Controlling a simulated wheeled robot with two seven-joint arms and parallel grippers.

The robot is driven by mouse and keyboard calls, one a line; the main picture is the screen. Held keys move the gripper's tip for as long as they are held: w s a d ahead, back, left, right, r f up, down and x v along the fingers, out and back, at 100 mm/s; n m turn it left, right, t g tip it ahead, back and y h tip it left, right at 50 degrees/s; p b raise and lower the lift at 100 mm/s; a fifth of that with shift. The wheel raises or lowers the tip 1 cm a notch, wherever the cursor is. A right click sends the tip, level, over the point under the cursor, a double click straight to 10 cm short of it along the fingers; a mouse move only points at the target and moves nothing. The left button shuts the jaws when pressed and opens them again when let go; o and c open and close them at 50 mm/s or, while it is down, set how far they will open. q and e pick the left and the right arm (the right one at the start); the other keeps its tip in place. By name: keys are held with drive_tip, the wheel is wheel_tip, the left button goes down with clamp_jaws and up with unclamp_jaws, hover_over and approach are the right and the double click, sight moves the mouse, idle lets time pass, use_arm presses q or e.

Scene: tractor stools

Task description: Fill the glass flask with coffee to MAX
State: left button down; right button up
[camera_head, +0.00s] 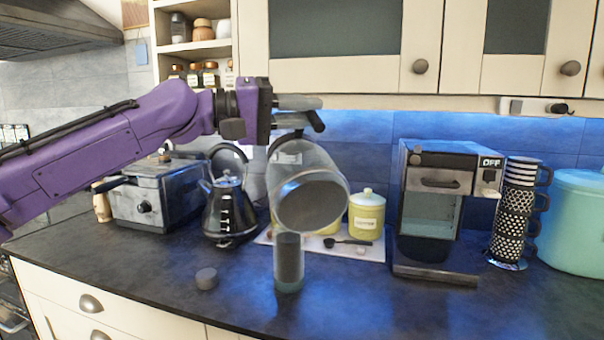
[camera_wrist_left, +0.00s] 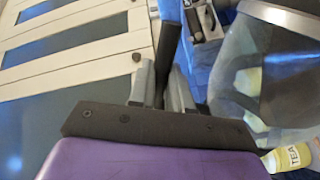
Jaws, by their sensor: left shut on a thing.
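My left gripper (camera_head: 305,118) is shut on the dark handle of a large glass jug; the handle (camera_wrist_left: 170,45) shows between the fingers in the left wrist view. The jug (camera_head: 300,160) hangs tilted in the air, with a dark round end facing down and toward the head camera. The jug's glass (camera_wrist_left: 235,85) also shows at the right of the left wrist view. Below it, a small upright glass flask (camera_head: 289,272) stands on the counter, with dark content inside. I cannot read a MAX mark or see a stream. My right gripper is not in view.
A loose grey cap (camera_head: 206,279) lies left of the flask. A black kettle (camera_head: 229,210) and a toaster (camera_head: 150,195) stand behind left. Yellow canisters (camera_head: 366,216) stand behind. A coffee machine (camera_head: 410,190) marked OFF and stacked cups (camera_head: 513,215) stand right. The front right counter is clear.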

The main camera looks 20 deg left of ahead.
sight(312, 172)
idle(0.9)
use_arm(q)
drive_tip(key=s+f+m, duration=0.1)
drive_tip(key=s+d+f+m, duration=0.1)
drive_tip(key=f, duration=0.1)
drive_tip(key=s+d+f+m, duration=0.1)
drive_tip(key=f, duration=0.1)
drive_tip(key=shift+s+d+m, duration=0.1)
drive_tip(key=shift+s+m, duration=0.2)
drive_tip(key=shift+s, duration=0.1)
drive_tip(key=shift+s+d+f+m, duration=0.2)
drive_tip(key=shift+s+f+m, duration=0.15)
drive_tip(key=shift+f, duration=0.3)
